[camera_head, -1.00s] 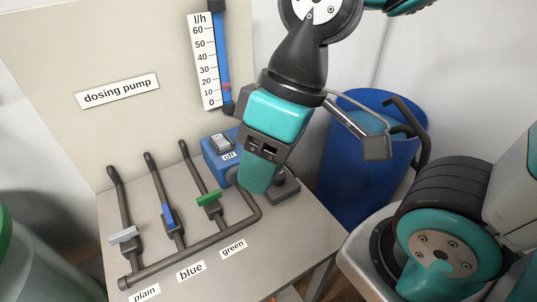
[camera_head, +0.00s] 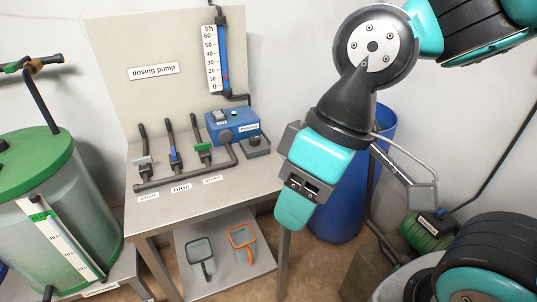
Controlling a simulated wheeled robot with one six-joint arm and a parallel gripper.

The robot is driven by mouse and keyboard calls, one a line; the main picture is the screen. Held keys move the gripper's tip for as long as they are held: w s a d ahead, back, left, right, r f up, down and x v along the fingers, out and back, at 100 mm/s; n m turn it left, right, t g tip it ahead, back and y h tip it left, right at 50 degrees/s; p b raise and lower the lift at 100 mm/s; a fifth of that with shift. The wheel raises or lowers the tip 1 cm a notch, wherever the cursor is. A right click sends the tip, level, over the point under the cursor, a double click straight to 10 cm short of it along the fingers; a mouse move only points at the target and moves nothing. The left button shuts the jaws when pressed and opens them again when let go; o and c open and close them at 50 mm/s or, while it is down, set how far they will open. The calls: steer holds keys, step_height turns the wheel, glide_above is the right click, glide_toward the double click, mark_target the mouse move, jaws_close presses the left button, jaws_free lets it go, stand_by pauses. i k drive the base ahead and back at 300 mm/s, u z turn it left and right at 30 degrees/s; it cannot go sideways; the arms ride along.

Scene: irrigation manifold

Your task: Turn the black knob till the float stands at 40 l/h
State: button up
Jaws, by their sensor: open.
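The flow gauge is a blue tube beside a white l/h scale (camera_head: 213,60) on the back panel. Its small reddish float (camera_head: 226,77) stands low, near the 10 mark as far as I can tell. The black knob (camera_head: 255,140) sits on a small dark block at the right end of the bench, beside the blue dosing pump (camera_head: 233,125). My gripper (camera_head: 293,213) hangs in front of the bench's right edge, nearer to me than the knob and apart from it. It is open and holds nothing visible. Its far finger is largely hidden.
Three levered valves, with grey, blue and green (camera_head: 203,148) handles, stand on pipes on the bench (camera_head: 210,190). Two jugs, one with an orange rim (camera_head: 242,232), are on the lower shelf. A blue barrel (camera_head: 335,215) stands behind my gripper. A green-lidded tank (camera_head: 35,165) is at left.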

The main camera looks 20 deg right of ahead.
mark_target(254, 140)
steer(key=z, duration=0.45)
steer(key=i, duration=1.3)
steer(key=u, duration=0.05)
